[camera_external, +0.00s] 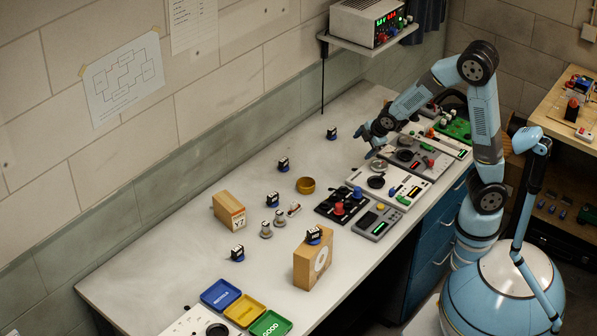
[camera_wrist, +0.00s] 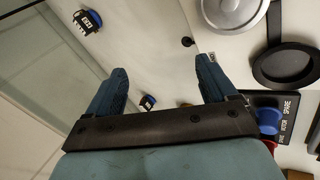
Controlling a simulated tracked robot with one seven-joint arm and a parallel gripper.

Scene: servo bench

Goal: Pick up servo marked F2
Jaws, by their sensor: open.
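Several small black servos with white labels and blue bases are spread along the bench; their marks are too small to read, so I cannot tell which is F2. One servo (camera_external: 331,134) stands alone near the wall, others (camera_external: 283,164) (camera_external: 272,200) (camera_external: 237,253) lie further left, and one servo (camera_external: 313,235) sits on a wooden block. My gripper (camera_external: 368,144) is open and empty above the bench, right of the nearest-wall servo. In the wrist view, my gripper (camera_wrist: 162,68) has its fingers apart, with a servo (camera_wrist: 88,20) at upper left and another servo (camera_wrist: 147,102) partly hidden between the fingers.
Control panels (camera_external: 390,180) line the bench's right side. A brass bowl (camera_external: 306,185), a wooden box (camera_external: 229,210) and a wooden block (camera_external: 309,268) stand mid-bench. Blue (camera_external: 221,293), yellow (camera_external: 245,310) and green (camera_external: 270,325) trays lie at the near end. A shelf (camera_external: 367,40) overhangs the back.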

